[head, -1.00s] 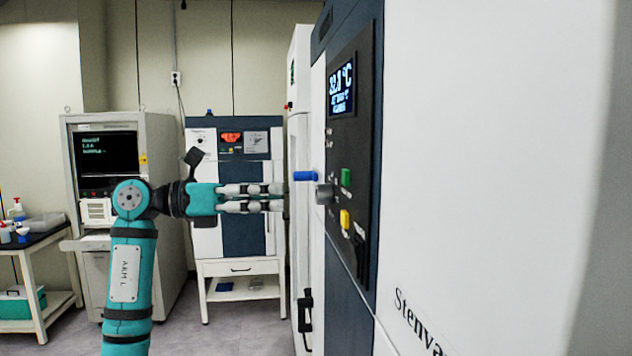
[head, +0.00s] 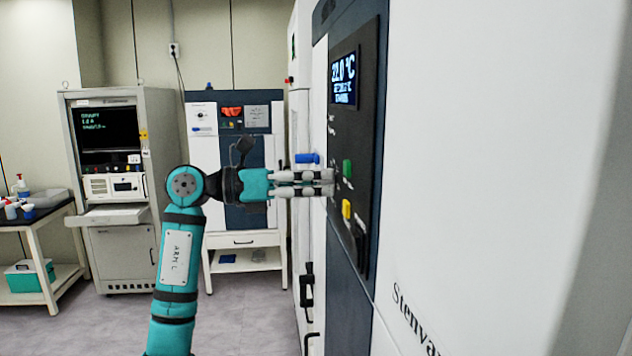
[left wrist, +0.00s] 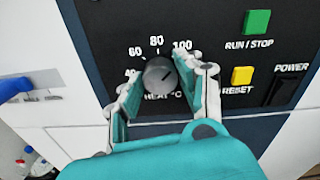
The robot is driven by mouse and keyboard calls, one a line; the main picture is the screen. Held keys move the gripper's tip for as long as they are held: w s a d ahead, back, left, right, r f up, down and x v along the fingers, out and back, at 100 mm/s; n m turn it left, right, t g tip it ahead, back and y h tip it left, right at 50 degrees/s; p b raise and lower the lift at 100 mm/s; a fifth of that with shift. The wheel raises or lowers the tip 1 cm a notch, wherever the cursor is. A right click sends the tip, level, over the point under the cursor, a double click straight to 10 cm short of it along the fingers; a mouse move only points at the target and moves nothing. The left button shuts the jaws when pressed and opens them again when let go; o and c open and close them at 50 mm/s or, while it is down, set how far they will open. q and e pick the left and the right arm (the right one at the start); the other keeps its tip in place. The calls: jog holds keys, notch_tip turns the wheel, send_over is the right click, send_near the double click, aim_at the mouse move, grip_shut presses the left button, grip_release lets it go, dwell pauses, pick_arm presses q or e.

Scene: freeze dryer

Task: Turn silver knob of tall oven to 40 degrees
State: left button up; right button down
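The tall oven's silver knob (left wrist: 160,75) shows in the left wrist view, below dial marks 40, 60, 80 and 100 and above the label HEAT °C. A thin dark line on its face seems to slant to the upper right; I cannot read its exact setting. My right gripper is in neither view.
Near the knob are a green RUN/STOP button (left wrist: 257,22), a yellow RESET button (left wrist: 242,75) and a black POWER switch (left wrist: 284,88). A blue handle (head: 307,158) sticks out just left of the panel. A smaller oven (head: 201,150) stands behind.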

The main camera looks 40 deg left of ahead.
pick_arm(q)
jog(key=c, duration=0.6)
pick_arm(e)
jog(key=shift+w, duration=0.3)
